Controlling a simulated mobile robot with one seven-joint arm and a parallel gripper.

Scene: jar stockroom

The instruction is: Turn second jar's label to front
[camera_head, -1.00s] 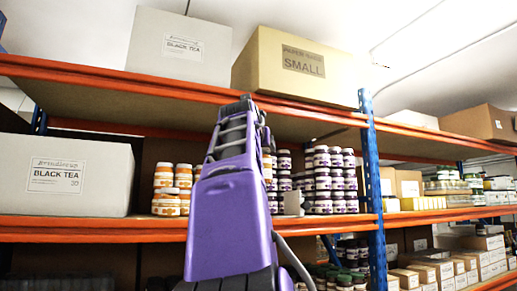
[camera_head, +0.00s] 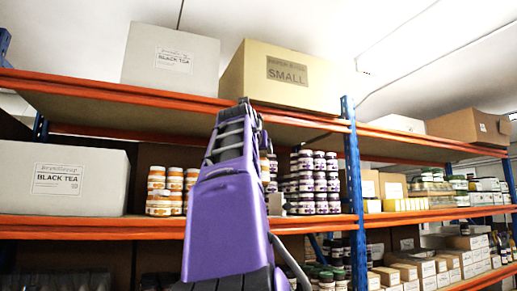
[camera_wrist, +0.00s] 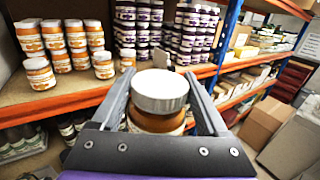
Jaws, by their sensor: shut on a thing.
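In the wrist view my gripper (camera_wrist: 158,84) is shut on a jar (camera_wrist: 160,92), one finger on each side. The jar has a pale silvery lid and an amber-orange body; its label face is hidden from me. It is held in front of the shelf edge. Orange-labelled jars with white lids (camera_wrist: 57,36) stand stacked on the shelf at upper left, with one single jar (camera_wrist: 40,74) nearer the edge. In the head view these orange jars (camera_head: 160,185) stand left of my purple arm, which hides my gripper and the held jar.
Purple-labelled jars (camera_head: 318,183) stand in stacks right of the arm. A white BLACK TEA box (camera_head: 100,180) is at the left of the same shelf. An orange shelf beam (camera_head: 90,228) runs along the front, and a blue upright (camera_head: 354,190) stands at the right.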

